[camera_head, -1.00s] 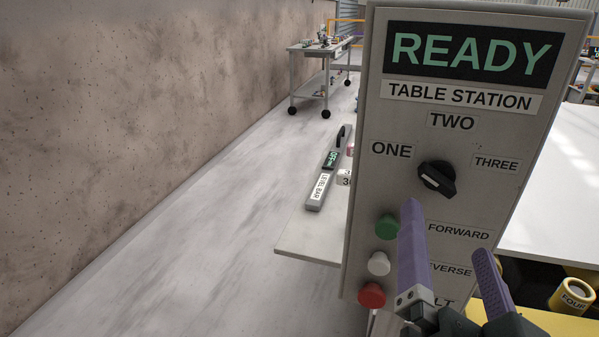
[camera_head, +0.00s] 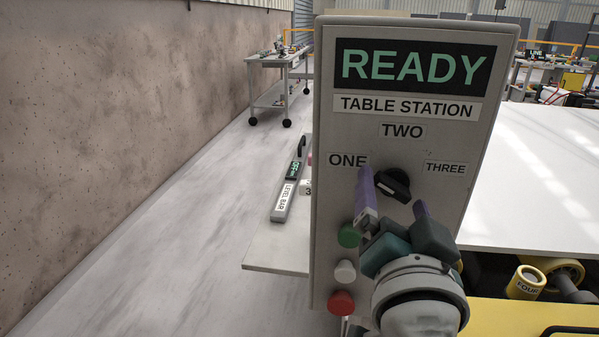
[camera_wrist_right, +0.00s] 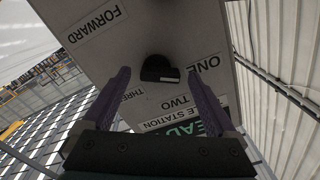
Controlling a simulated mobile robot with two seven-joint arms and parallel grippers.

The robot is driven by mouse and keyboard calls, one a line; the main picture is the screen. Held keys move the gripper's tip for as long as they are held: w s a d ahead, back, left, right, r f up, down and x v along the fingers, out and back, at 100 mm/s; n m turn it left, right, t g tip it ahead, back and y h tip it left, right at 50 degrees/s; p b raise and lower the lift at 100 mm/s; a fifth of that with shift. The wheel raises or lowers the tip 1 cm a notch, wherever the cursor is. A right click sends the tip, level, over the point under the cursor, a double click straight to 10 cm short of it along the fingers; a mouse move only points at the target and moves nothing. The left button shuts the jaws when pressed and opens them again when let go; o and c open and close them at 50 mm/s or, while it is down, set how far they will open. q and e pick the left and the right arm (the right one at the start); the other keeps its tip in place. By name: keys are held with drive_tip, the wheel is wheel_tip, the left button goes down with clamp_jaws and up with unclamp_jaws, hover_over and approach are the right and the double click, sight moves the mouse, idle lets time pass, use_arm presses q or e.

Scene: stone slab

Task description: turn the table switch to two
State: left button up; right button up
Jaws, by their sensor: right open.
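The black rotary switch (camera_head: 393,184) sits on the grey table station panel (camera_head: 330,235), below the label TWO (camera_head: 402,130) and between ONE (camera_head: 347,160) and THREE (camera_head: 445,168). I cannot tell for certain which label it points to. My right gripper (camera_head: 393,189) is open in front of the panel, its purple fingers reaching up toward the switch. In the right wrist view the switch (camera_wrist_right: 159,68) shows between the two spread fingers, apart from both. The panel's display (camera_head: 415,67) reads READY. My left gripper is not in view.
Green (camera_head: 349,236), white (camera_head: 345,271) and red (camera_head: 341,302) buttons line the panel's lower left, close to my right gripper. A level bar (camera_head: 285,198) lies on the table behind. A stone slab (camera_head: 130,120) stands at the left. A cart (camera_head: 275,85) stands farther back.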

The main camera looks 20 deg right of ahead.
drive_tip(key=shift+c, duration=0.2)
drive_tip(key=c, duration=1.3)
drive_tip(key=shift+m, duration=0.8)
drive_tip(key=m, duration=0.3)
drive_tip(key=shift+r, duration=0.1)
drive_tip(key=m, duration=0.4)
drive_tip(key=shift+s+d+m, duration=0.1)
drive_tip(key=shift+m, duration=0.2)
drive_tip(key=shift+m+b, duration=0.35)
drive_tip(key=shift+m, duration=0.85)
